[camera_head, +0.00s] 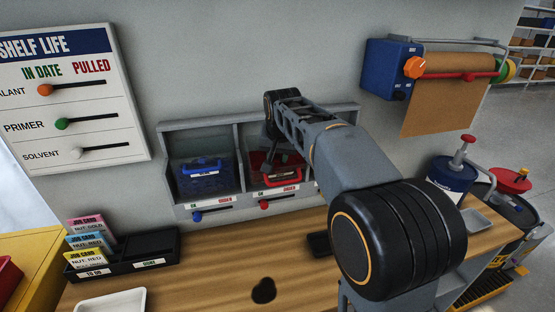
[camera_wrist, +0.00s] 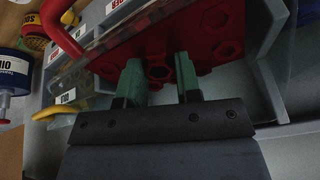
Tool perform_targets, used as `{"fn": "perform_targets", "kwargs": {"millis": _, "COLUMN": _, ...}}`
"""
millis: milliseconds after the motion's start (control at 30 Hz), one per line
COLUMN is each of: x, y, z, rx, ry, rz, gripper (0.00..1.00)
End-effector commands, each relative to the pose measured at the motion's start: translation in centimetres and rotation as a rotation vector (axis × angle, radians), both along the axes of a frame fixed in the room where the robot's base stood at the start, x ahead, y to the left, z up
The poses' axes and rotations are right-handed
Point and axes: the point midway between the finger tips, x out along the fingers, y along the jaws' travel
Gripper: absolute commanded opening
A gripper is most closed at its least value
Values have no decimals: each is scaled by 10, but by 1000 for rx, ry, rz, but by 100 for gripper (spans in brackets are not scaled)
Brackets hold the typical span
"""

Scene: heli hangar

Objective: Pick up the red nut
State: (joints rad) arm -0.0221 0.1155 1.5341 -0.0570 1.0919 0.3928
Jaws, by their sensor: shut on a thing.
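Red hexagonal nuts lie in the red bin (camera_head: 281,178), which stands in a compartment of the grey wall rack. In the wrist view one red nut (camera_wrist: 160,73) is between the two green fingers of my gripper (camera_wrist: 160,82), and the fingers are shut on it. Other red nuts (camera_wrist: 216,18) lie close beside it. In the head view my gripper (camera_head: 283,160) reaches down into the red bin's compartment from above. My arm hides part of the rack, and the held nut cannot be made out there.
A blue bin (camera_head: 203,175) stands in the left compartment, behind a clear front. Rack dividers (camera_head: 239,160) stand close to my gripper. Below is a wooden bench (camera_head: 200,277) with a black card tray (camera_head: 135,255) and a white tray (camera_head: 112,301). A blue pump can (camera_head: 452,177) stands right.

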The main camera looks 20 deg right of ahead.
Motion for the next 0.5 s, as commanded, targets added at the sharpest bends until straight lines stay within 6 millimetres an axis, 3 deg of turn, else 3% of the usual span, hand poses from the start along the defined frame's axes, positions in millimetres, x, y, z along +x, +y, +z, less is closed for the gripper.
{"fn": "perform_targets", "kwargs": {"millis": 133, "x": 0, "y": 0, "z": 0, "rx": 0, "ry": 0, "rz": 0, "gripper": 8}}
{"fn": "perform_targets", "kwargs": {"millis": 500, "x": 0, "y": 0, "z": 6, "rx": 0, "ry": -1, "rz": 0, "gripper": 8}}
